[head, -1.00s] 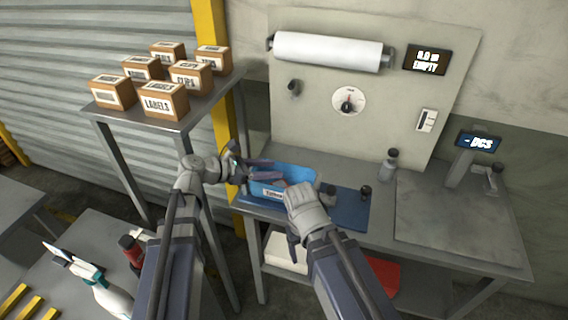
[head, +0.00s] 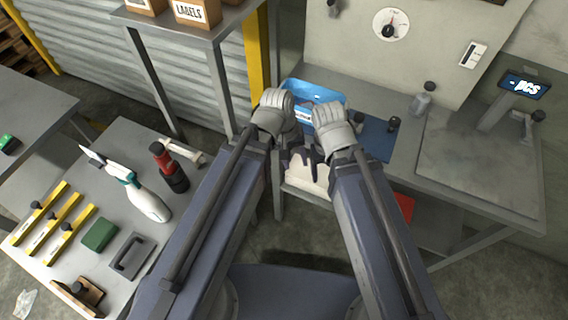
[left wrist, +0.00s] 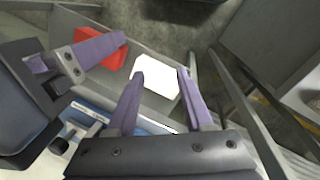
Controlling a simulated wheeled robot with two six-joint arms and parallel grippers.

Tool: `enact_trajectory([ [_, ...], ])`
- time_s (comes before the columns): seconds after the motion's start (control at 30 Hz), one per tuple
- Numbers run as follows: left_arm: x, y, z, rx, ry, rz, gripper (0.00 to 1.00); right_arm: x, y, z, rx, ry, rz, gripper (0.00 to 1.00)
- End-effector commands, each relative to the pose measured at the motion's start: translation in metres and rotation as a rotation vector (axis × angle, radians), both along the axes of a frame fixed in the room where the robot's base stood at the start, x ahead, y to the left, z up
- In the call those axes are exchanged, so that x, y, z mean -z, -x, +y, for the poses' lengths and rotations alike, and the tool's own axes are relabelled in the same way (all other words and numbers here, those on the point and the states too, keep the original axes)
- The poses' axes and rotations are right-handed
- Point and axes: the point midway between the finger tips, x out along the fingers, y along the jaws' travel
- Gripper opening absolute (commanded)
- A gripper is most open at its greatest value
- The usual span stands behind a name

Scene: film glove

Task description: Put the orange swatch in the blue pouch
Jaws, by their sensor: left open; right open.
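I cannot make out an orange swatch or a blue pouch in these frames. A blue bin (head: 325,92) with a white label stands on the workbench, partly hidden by my arms; its contents are unclear. My left gripper (left wrist: 158,72) is open and empty in the left wrist view, its purple fingers apart over the lower shelf. In the head view it is mostly hidden behind my wrist. My right gripper (head: 312,157) is open, close beside the left one, in front of the bench edge. Its purple fingers also show at the left of the left wrist view.
A white item (head: 304,176) and a red item (head: 405,206) rest on the lower shelf. At left, a grey table (head: 128,180) holds a spray bottle (head: 148,200), a green block (head: 100,235) and yellow bars (head: 68,235).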

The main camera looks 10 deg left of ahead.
Motion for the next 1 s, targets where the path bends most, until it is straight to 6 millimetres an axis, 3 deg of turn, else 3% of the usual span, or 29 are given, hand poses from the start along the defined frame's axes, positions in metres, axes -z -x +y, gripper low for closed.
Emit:
enact_trajectory([
  [0.1,0.004,0.018,0.012,0.278,-0.157,-0.023,0.52,0.0,0.0,0.0,0.0,0.0,0.0,0.72],
  [0.3,0.004,0.027,0.026,0.509,-0.285,-0.023,0.52,0.0,0.0,0.0,0.0,0.0,0.0,0.72],
  [1.0,0.003,0.027,0.028,0.531,-0.298,-0.023,0.52,0.0,0.0,0.0,0.0,0.0,0.0,0.72],
])
